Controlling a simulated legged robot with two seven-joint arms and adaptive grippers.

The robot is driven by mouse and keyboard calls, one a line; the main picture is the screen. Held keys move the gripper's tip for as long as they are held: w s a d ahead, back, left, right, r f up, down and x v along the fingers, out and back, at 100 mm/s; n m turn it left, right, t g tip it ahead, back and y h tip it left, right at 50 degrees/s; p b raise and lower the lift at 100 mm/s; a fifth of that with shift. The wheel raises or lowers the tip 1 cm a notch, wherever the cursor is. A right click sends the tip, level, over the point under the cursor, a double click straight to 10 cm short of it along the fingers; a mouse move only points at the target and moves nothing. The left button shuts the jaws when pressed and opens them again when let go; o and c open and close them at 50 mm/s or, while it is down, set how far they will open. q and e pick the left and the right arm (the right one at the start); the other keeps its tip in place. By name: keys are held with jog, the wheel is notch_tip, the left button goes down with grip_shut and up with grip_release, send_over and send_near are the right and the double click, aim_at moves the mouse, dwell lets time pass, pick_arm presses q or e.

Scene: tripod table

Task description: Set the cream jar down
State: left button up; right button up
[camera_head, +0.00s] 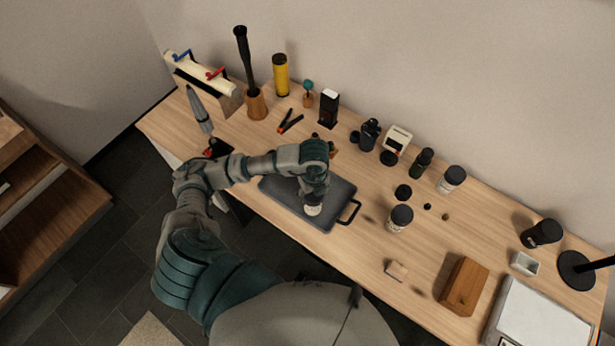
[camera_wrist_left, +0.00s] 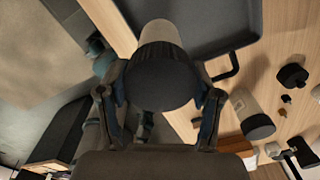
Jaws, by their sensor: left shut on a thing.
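My left gripper (camera_head: 314,190) is over the dark grey tray (camera_head: 280,192) and points down at it. It is shut on the cream jar (camera_head: 313,210), whose pale lower part shows below the fingers near the tray's front edge. In the left wrist view the jar's black lid (camera_wrist_left: 162,80) sits between the fingers of my left gripper (camera_wrist_left: 160,92), with the pale body beyond it. The tray (camera_wrist_left: 205,22) lies behind the jar there. I cannot tell whether the jar's base touches the tray. My right gripper is not in view.
The tray's black handle (camera_head: 350,213) is on its right. Right of it stand a jar with a black lid (camera_head: 400,218) and a loose black cap (camera_head: 403,191). A wooden block (camera_head: 464,286) lies farther right. Several bottles and tools line the back.

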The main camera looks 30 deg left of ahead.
pick_arm(q)
jog(key=w+a+f, duration=0.4)
jog(key=w+a, duration=0.2)
jog(key=shift+w+f+p, duration=0.2)
jog(key=shift+f+p, duration=0.05)
jog(key=shift+p, duration=0.2)
jog(key=o, duration=1.5)
jog(key=shift+a, duration=0.1)
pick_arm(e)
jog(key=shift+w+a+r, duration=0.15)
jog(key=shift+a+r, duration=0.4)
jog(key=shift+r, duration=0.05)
pick_arm(q)
jog(key=shift+d, duration=0.2)
notch_tip(320, 180, up, 12)
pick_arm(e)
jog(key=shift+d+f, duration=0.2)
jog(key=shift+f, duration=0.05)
